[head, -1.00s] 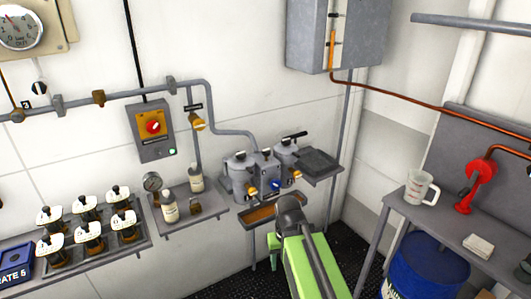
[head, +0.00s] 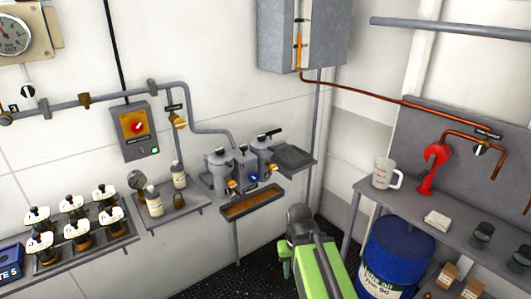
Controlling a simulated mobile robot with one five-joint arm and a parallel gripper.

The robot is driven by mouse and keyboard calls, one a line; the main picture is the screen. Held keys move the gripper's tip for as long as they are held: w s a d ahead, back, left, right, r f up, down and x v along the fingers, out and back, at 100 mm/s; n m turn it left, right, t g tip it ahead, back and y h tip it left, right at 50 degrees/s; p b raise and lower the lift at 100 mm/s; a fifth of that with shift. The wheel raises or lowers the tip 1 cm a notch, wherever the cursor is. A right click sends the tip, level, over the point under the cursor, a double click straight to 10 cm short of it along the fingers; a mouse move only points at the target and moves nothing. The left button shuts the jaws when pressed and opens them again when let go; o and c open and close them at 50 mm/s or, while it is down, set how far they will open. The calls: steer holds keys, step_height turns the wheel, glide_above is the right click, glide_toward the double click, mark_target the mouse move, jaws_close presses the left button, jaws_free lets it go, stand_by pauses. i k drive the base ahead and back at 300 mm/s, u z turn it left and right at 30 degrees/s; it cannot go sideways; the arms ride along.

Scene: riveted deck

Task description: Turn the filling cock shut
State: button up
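Two small valves could be the filling cock; their labels are too small to read. One, with a yellow-orange body (head: 180,123), hangs on the grey wall pipe at left centre, under a dark label. I cannot tell how either handle is turned. My green and grey arm shows at bottom centre, well apart from both. My gripper itself does not show.
A workbench (head: 450,213) at right holds a white jug (head: 382,173), a red hand pump (head: 432,168) and dark cups. A blue drum (head: 396,257) stands below. Grey twin filters (head: 220,172) and a drip tray (head: 252,201) are on the left wall. Dark floor shows between.

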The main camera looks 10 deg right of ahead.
mark_target(243, 148)
steer(key=z, duration=0.25)
steer(key=k, duration=0.95)
steer(key=z, duration=0.35)
steer(key=i, duration=1.05)
steer(key=u, duration=0.6)
steer(key=i, duration=0.9)
steer(key=u, duration=0.45)
